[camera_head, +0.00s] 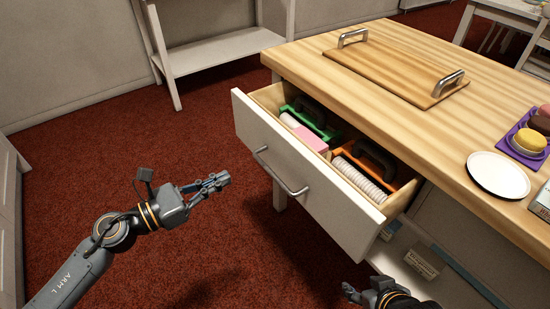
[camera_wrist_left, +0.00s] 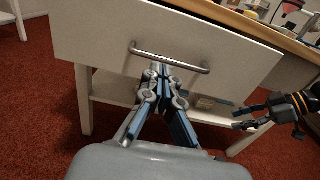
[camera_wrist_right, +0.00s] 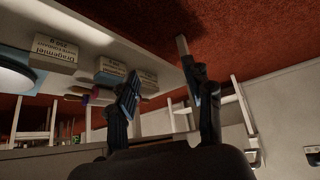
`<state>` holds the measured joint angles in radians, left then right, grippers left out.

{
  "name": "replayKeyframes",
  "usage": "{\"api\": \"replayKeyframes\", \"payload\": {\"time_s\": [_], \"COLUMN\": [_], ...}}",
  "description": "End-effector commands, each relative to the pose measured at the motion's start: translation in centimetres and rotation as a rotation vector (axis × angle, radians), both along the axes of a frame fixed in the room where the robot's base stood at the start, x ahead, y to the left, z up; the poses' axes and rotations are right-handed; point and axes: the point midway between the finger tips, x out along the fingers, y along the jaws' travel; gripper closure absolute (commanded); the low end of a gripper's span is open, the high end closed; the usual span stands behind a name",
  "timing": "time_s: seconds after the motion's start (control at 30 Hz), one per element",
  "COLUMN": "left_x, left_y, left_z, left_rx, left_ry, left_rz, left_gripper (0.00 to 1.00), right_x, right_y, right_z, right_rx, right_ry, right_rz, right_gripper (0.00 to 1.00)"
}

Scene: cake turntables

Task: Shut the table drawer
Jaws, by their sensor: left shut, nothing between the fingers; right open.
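The white-fronted table drawer (camera_head: 300,172) is pulled out from the wooden table (camera_head: 430,130). A metal bar handle (camera_head: 280,172) is on its front, and it also shows in the left wrist view (camera_wrist_left: 168,56). Inside are a green holder (camera_head: 312,122), a pink box (camera_head: 303,131), an orange holder (camera_head: 388,178) and a stack of pale discs (camera_head: 360,180). My left gripper (camera_head: 222,180) is shut and empty, in front of the drawer front, apart from the handle in the head view. My right gripper (camera_head: 350,291) is low, near the drawer's right end; it is open in the right wrist view (camera_wrist_right: 158,68).
On the tabletop are a wooden board with two metal handles (camera_head: 395,70), a white plate (camera_head: 498,175) and a purple tray of macarons (camera_head: 517,150). A lower shelf (camera_head: 415,262) holds small boxes. A white shelf unit (camera_head: 222,48) stands behind. Red carpet is clear left of the drawer.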

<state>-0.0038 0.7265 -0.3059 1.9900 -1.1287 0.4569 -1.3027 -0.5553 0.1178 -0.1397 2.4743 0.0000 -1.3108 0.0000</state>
Motion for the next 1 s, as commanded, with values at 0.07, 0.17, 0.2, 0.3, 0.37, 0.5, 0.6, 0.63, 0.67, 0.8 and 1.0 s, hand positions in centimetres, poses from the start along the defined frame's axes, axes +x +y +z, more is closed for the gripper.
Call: {"api": "replayKeyframes", "payload": {"time_s": [0.07, 0.17, 0.2, 0.3, 0.37, 0.5, 0.6, 0.63, 0.67, 0.8, 1.0], "left_x": [0.8, 2.0, 2.6, 3.8, 4.6, 6.1, 6.8, 7.0, 7.2, 7.5, 7.6], "left_y": [-1.1, -2.8, -3.5, -5.3, -6.4, -8.4, -9.4, -9.7, -9.9, -10.4, -10.5], "left_z": [0.4, 0.5, 0.5, 0.4, 0.4, 0.3, 0.2, 0.2, 0.2, 0.1, 0.1], "left_rx": [-0.003, -0.005, -0.005, -0.006, -0.006, -0.007, -0.006, -0.007, -0.006, -0.005, -0.004], "left_ry": [-0.002, -0.002, -0.001, -0.001, 0.000, 0.003, 0.003, 0.003, 0.003, 0.004, 0.004], "left_rz": [-0.002, -0.002, -0.002, -0.002, -0.001, -0.001, 0.000, 0.000, 0.000, 0.000, 0.000], "left_gripper": [1.00, 1.00, 1.00, 1.00, 1.00, 1.00, 1.00, 1.00, 1.00, 1.00, 1.00], "right_x": [-0.9, -2.5, -3.3, -5.1, -5.6, -6.0, -6.0, -6.0, -6.0, -6.0, -6.0], "right_y": [-0.3, -0.8, -1.1, -1.6, -1.7, -1.8, -1.8, -1.8, -1.8, -1.8, -1.8], "right_z": [-0.2, -0.7, -0.9, -1.3, -1.3, -1.2, -1.2, -1.1, -1.1, -1.1, -1.1], "right_rx": [-0.010, -0.026, -0.034, -0.050, -0.054, -0.059, -0.059, -0.058, -0.058, -0.058, -0.058], "right_ry": [0.044, 0.125, 0.160, 0.241, 0.265, 0.285, 0.285, 0.284, 0.284, 0.284, 0.284], "right_rz": [-0.004, -0.011, -0.013, -0.020, -0.022, -0.023, -0.023, -0.023, -0.023, -0.023, -0.023], "right_gripper": [0.49, 0.49, 0.49, 0.49, 0.49, 0.49, 0.49, 0.49, 0.49, 0.49, 0.49]}}
